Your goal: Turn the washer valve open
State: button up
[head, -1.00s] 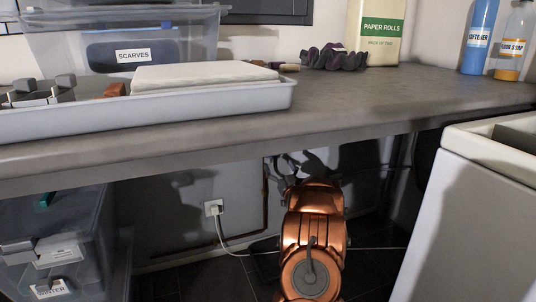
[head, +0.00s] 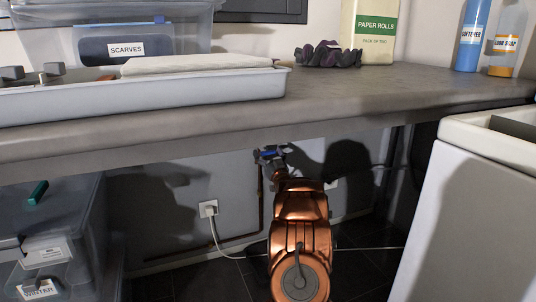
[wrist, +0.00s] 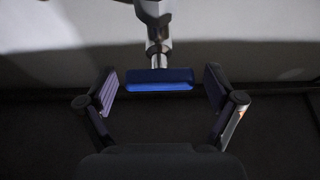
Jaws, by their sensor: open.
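The washer valve has a blue bar handle (wrist: 160,80) on a metal stem, seen in the wrist view at the top middle. My gripper (wrist: 158,90) is open, with one finger to the left and one to the right of the blue handle, and a gap shows on both sides. In the head view, my gripper (head: 268,155) is under the counter near the wall, with the blue handle by its fingers. My copper-coloured arm hides part of the wall below it.
The grey counter (head: 390,92) runs above my arm. A white toploader (head: 470,220) stands at the right. Clear bins (head: 60,235) stand under the counter at the left. A plugged-in socket (head: 208,208) with a white cable is on the wall left of my arm.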

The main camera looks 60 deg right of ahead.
jog(key=shift+c, duration=0.4)
jog(key=c, duration=1.1)
jog(key=shift+n, duration=0.3)
jog(key=n+y+p, duration=0.1)
jog(key=n, duration=0.1)
jog(key=n+t+y+p, duration=0.1)
jog(key=n+p, duration=0.1)
jog(key=shift+r+n+y+p, duration=0.2)
jog(key=shift+n+y+p, duration=0.1)
jog(key=shift+n+y, duration=0.1)
jog(key=n+y+p, duration=0.1)
jog(key=n, duration=0.2)
jog(key=n+y+p, duration=0.1)
jog(key=n+y, duration=0.1)
jog(key=n, duration=0.2)
jog(key=shift+f+n+y+p, duration=0.1)
jog(key=shift+n+y+p, duration=0.2)
jog(key=shift+p, duration=0.05)
jog(key=n+y, duration=0.1)
jog(key=n, duration=0.2)
jog(key=n+y+p, duration=0.1)
jog(key=n, duration=0.2)
jog(key=shift+a+f+g, duration=0.1)
jog(key=shift+g, duration=0.3)
jog(key=shift+w+f+n+g+y+p, duration=0.1)
jog(key=shift+n+g+y+p, duration=0.2)
jog(key=shift+n, duration=0.6)
jog(key=shift+f+n+g+y+p, duration=0.1)
jog(key=shift+n+g, duration=0.3)
jog(key=shift+n, duration=0.5)
